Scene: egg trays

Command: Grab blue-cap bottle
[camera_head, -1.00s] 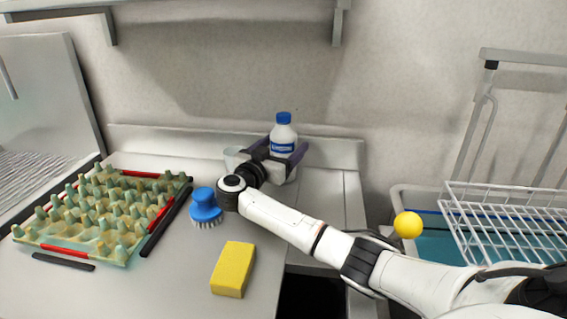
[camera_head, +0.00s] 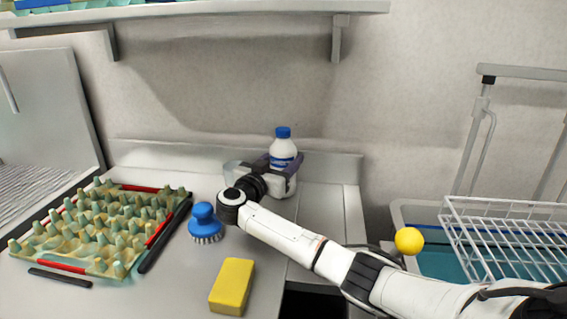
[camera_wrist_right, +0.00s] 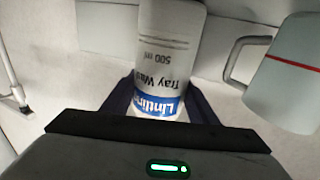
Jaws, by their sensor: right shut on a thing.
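The blue-cap bottle (camera_head: 283,147) is white with a blue and white label and stands upright at the back of the counter, near the wall. My right gripper (camera_head: 280,166) reaches it from the front and is shut around its body, below the cap. In the right wrist view the bottle (camera_wrist_right: 168,50) sits between the dark fingers of the gripper (camera_wrist_right: 160,108), its label text upside down. The cap is out of that view. My left gripper is not in view.
A measuring jug (camera_wrist_right: 285,85) stands close beside the bottle. A blue brush (camera_head: 204,222), a yellow sponge (camera_head: 232,286) and an egg tray (camera_head: 98,228) lie on the counter. A shelf (camera_head: 220,14) hangs above. A wire rack (camera_head: 505,235) is at right.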

